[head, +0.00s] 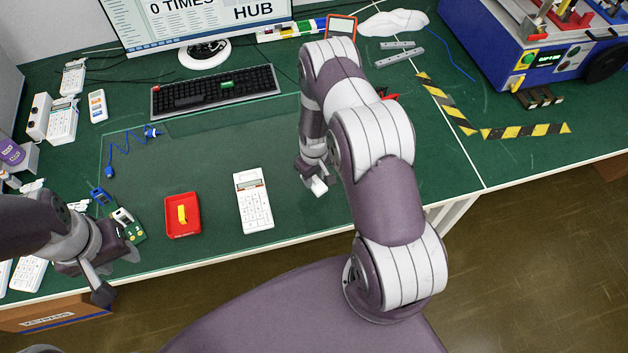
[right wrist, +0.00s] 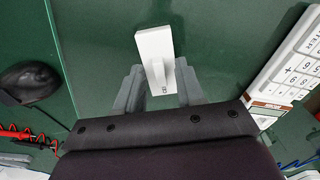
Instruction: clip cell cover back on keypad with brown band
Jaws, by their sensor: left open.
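The white keypad (head: 254,208) lies face up on the green mat, its small display at the far end. In the right wrist view part of a keypad (right wrist: 293,75) with a brown band (right wrist: 266,113) shows at the right. My right gripper (head: 316,184) is low over the mat, right of the keypad. Its fingers (right wrist: 163,88) are shut on a small white cover (right wrist: 153,45) with a raised tab, apart from the keypad. The cover also shows in the head view (head: 319,187). My left gripper (head: 119,272) is open at the front left, near a small green circuit board (head: 133,230).
A red tray (head: 183,230) with a yellow piece stands left of the keypad. A black keyboard (head: 215,91) and monitor are behind. More keypads (head: 62,121) lie at the left. A black mouse (right wrist: 30,82) shows in the right wrist view. The mat between tray and keyboard is mostly clear.

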